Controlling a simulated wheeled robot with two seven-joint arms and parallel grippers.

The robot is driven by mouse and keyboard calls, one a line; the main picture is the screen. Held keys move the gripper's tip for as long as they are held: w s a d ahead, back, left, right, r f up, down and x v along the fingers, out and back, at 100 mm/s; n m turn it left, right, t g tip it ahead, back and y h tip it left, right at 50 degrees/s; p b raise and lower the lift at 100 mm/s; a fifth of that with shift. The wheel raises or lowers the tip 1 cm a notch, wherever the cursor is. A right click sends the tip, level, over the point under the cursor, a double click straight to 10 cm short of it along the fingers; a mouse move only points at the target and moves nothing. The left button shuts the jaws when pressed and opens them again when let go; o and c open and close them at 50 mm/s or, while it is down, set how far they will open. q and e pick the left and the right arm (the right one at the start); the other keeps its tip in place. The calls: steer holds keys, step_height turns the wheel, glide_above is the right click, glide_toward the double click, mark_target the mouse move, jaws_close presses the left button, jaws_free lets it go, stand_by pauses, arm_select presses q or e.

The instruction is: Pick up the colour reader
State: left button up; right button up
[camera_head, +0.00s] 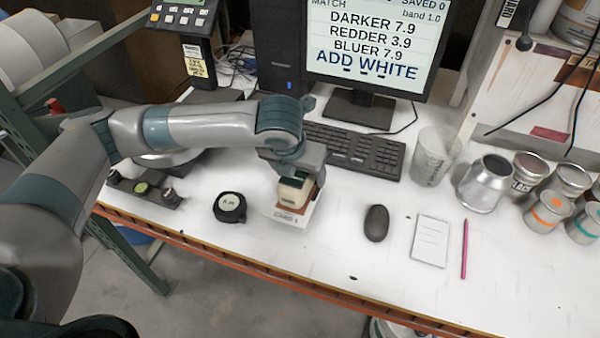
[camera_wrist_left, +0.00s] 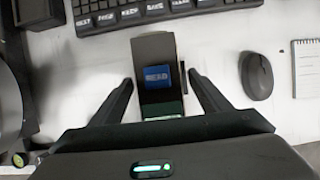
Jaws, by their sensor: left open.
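The colour reader (camera_head: 294,192) is a small cream device with a dark top, standing upright on a white base (camera_head: 288,217) on the bench. In the left wrist view the reader (camera_wrist_left: 154,48) shows from above, with a dark top and a blue READ button. My left gripper (camera_head: 306,166) is right over it, pointing down. In the wrist view its open fingers (camera_wrist_left: 160,80) stand on either side of the reader, with small gaps visible. The gripper partly hides the reader's top in the head view. My right gripper is not in view.
A keyboard (camera_head: 352,150) and monitor stand behind. A notepad (camera_head: 430,241), pink pencil (camera_head: 464,249), clear beaker (camera_head: 433,156) and several cans are farther right.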

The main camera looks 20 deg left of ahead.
arm_select(q)
steer(key=shift+f, duration=0.1)
steer(key=shift+c, duration=0.3)
steer(key=shift+w, duration=0.1)
jaws_close()
steer(key=shift+r+b, duration=0.4)
steer(key=shift+r, duration=0.5)
step_height(320, 180, up, 2)
steer(key=shift+r+b, duration=0.25)
steer(key=shift+b, duration=0.25)
steer(key=s+d+r+b, duration=0.2)
steer(key=s+d+r, duration=0.4)
steer(key=d, duration=0.4)
steer(key=shift+s+r+b, duration=0.2)
steer(key=shift+r+b, duration=0.1)
steer(key=shift+r, duration=0.1)
steer(key=shift+a, duration=0.1)
